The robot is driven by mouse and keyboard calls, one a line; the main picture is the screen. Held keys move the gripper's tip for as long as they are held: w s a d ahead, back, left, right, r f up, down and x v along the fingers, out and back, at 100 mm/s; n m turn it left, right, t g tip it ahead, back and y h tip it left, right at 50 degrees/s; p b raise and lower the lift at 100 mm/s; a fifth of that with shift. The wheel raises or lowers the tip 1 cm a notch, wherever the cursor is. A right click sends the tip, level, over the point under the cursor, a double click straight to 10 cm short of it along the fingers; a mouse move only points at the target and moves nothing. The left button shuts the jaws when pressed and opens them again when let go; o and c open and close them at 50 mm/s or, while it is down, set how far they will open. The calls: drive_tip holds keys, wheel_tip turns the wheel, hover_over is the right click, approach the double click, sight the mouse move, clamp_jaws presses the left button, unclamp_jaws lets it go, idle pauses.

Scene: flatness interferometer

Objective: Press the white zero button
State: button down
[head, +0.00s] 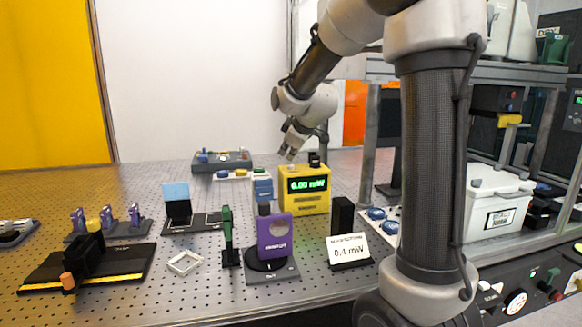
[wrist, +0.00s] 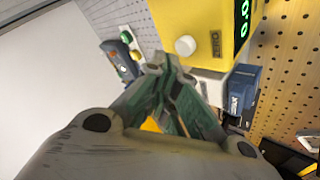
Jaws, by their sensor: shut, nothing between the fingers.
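The yellow meter box (head: 304,203) stands on the perforated table, its green display (head: 309,184) reading 0.00 mW. In the wrist view, the yellow box (wrist: 197,14) fills the top, with a green readout at its right edge. The round white zero button (wrist: 185,45) sticks out from it beside a ZERO label (wrist: 214,45). I cannot make out the button in the head view. My gripper (head: 288,153) is above the box's left end, pointing down. In the wrist view my gripper (wrist: 166,66) is shut and empty, its tips just below-left of the button. Contact cannot be told.
A purple mount (head: 274,236) and a 0.4 mW sign (head: 348,250) stand in front of the box. A blue stack (head: 263,188) is close at its left. A grey tray (head: 222,161) lies behind. A shelf post (head: 369,150) rises to the right.

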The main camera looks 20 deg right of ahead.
drive_tip(key=shift+r, duration=0.1)
drive_tip(key=shift+r, duration=2.4)
drive_tip(key=m+g, duration=0.3)
drive_tip(key=m, duration=0.1)
approach(288, 169)
wheel_tip(288, 169, down, 4)
drive_tip(key=s, duration=0.3)
drive_tip(key=s+f+m+g, duration=0.1)
drive_tip(key=s+m, duration=0.4)
drive_tip(key=s, duration=2.3)
drive_tip(key=shift+a+g, duration=0.35)
drive_tip(key=shift+g, duration=0.15)
